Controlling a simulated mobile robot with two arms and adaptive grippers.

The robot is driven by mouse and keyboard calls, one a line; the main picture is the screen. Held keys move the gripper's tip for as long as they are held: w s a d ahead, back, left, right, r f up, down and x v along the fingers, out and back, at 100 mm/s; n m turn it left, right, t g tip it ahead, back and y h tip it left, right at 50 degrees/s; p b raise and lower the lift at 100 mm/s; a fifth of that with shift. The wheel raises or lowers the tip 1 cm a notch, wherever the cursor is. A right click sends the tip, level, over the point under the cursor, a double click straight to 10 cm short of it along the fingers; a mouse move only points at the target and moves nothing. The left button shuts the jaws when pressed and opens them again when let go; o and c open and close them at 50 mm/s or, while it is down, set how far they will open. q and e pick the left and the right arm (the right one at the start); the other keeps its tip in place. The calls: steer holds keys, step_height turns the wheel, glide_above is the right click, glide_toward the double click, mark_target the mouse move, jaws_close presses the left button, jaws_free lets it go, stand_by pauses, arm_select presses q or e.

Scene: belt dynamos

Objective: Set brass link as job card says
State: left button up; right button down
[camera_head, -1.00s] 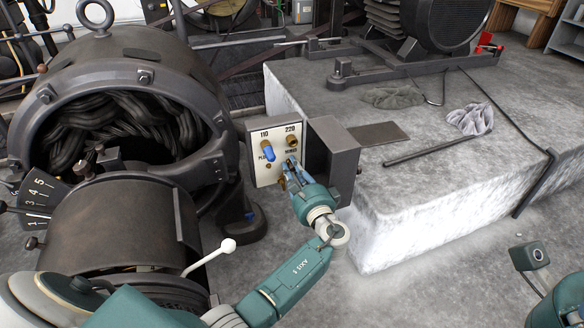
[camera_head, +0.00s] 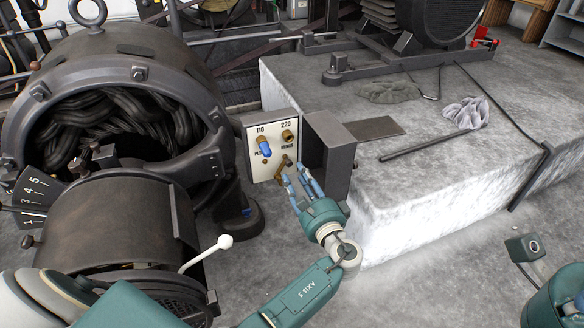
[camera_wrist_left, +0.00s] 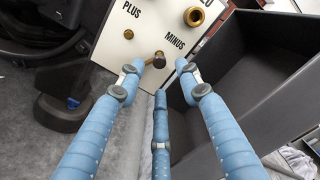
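A white panel (camera_head: 254,172) labelled 110, 220, PLUS and MINUS stands beside the large dark machine. A blue-handled plug (camera_head: 265,149) sits under 110, and a bare brass socket (camera_head: 288,136) is under 220. The brass link (camera_head: 281,173) is on the panel's lower part and hangs tilted from near the MINUS label. In the left wrist view its dark knob end (camera_wrist_left: 159,60) lies between and beyond my fingertips. My left gripper (camera_head: 303,180) is open, its blue fingers spread just in front of the link, without a visible grip. My right gripper is out of view. I see no job card.
An open dark box (camera_head: 336,150) adjoins the panel's right side, close to my left fingers. A pale concrete plinth (camera_head: 400,215) carries a motor (camera_head: 440,22), rags (camera_head: 466,112) and a bar (camera_head: 425,145). A white-knobbed lever (camera_head: 225,241) rises near my left forearm.

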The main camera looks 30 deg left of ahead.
arm_select(q)
steer(key=shift+v, duration=2.6)
